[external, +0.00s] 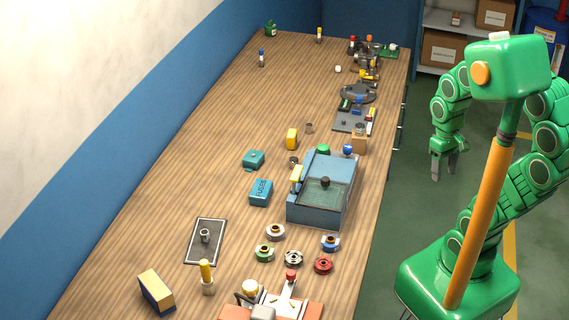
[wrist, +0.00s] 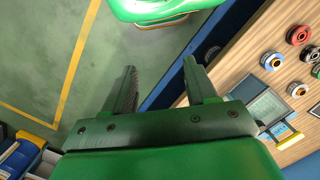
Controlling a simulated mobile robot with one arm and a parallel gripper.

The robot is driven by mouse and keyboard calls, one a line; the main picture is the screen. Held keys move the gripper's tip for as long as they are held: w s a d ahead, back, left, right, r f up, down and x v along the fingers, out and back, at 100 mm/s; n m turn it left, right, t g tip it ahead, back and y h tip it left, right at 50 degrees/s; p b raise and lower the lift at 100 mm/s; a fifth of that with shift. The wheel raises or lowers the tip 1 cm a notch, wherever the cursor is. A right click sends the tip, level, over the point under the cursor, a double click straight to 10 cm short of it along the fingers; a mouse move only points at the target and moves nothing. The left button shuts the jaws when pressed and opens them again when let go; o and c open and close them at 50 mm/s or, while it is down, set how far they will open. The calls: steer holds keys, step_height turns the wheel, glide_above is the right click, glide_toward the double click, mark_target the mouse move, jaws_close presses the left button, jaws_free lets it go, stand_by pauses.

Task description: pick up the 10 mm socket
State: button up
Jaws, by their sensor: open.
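Small grey metal cylinders that look like sockets are on the wooden workbench (external: 160,150). One stands on the dark framed mat (external: 191,250) at the front left: a grey socket-like piece (external: 205,236). Another grey cylinder (external: 309,128) stands mid-bench behind the yellow block, and a darker small one (external: 293,160) sits near the blue case. No size marking is readable, so I cannot tell which is the 10 mm socket. My gripper (external: 444,174) hangs open and empty over the floor, right of the bench. Its spread fingers (wrist: 160,72) also show in the wrist view.
A blue case (external: 309,208) with a glassy lid stands near the bench's right edge. Several ringed spools (external: 293,258) lie in front of it. A teal box (external: 261,193) and yellow block (external: 292,139) stand nearby. The left-middle bench is clear.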

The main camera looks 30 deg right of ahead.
steer(key=w+a+r+m+y, duration=0.1)
steer(key=w+a+m+y, duration=0.2)
steer(key=w+a, duration=0.45)
steer(key=w+a+m+y, duration=0.25)
steer(key=w+a, duration=0.25)
steer(key=w, duration=0.5)
steer(key=m+t+y, duration=0.5)
steer(key=m+t, duration=0.6)
steer(key=m, duration=1)
glide_above(309, 129)
steer(key=s+d, duration=0.2)
steer(key=d, duration=0.3)
steer(key=shift+s+a+f, duration=0.1)
steer(key=shift+f, duration=4.65)
steer(key=shift+s+a+f, duration=0.1)
steer(key=shift+f, duration=4.6)
step_height(309, 129, down, 2)
steer(key=shift+f, duration=0.1)
steer(key=shift+w+a+f+g, duration=0.3)
steer(key=shift+w+a+f, duration=0.25)
steer(key=shift+a, duration=0.15)
steer(key=shift+w+a+f, duration=0.15)
steer(key=shift+w+a, duration=0.2)
steer(key=shift+a, duration=0.05)
jaws_close()
